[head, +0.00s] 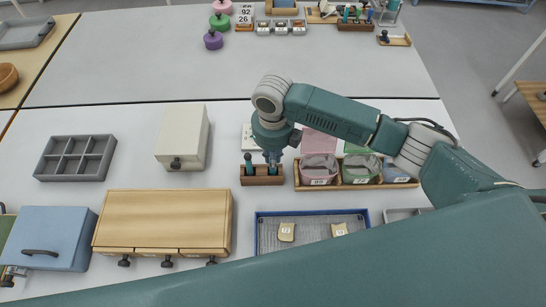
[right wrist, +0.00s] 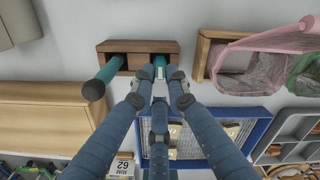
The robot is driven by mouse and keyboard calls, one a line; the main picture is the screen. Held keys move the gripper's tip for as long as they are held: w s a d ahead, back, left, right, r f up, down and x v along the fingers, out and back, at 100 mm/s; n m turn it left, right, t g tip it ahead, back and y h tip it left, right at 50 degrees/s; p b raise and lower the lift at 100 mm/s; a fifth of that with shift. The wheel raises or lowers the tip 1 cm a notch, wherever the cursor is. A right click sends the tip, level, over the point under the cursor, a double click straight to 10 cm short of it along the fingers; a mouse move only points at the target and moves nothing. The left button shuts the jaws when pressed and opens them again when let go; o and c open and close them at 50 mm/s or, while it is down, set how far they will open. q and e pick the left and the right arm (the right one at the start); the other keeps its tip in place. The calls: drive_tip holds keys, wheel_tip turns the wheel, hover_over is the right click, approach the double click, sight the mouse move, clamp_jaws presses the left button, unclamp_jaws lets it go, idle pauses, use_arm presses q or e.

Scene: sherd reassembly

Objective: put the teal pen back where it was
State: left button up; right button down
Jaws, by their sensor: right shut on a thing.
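A brown wooden pen holder (head: 262,181) stands on the white table, left of the wooden tray of bins; it also shows in the right wrist view (right wrist: 138,47). A teal pen with a dark end (right wrist: 101,79) stands in its left part, and this pen shows in the head view too (head: 248,163). My right gripper (head: 272,160) points down over the holder's right part. In the right wrist view its fingertips (right wrist: 160,80) are shut on another teal pen (right wrist: 159,62), lined up with the right opening. How deep that pen sits is hidden. My left gripper is out of view.
Right of the holder is a wooden tray (head: 297,178) with bagged bins. In front is a blue-rimmed tray (head: 262,235) with tan labelled pieces. A cream box (head: 183,137), grey compartment tray (head: 75,158) and wooden drawer unit (head: 165,220) stand left. The table behind has free room.

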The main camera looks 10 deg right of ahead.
drive_tip(key=shift+f, duration=0.1)
drive_tip(key=shift+f, duration=0.4)
drive_tip(key=c, duration=1.7)
unclamp_jaws()
drive_tip(key=shift+r, duration=0.2)
wheel_tip(320, 180, up, 13)
drive_tip(key=b, duration=0.2)
drive_tip(key=shift+s+f+b, duration=0.1)
drive_tip(key=shift+f+b, duration=0.05)
drive_tip(key=shift+b, duration=0.15)
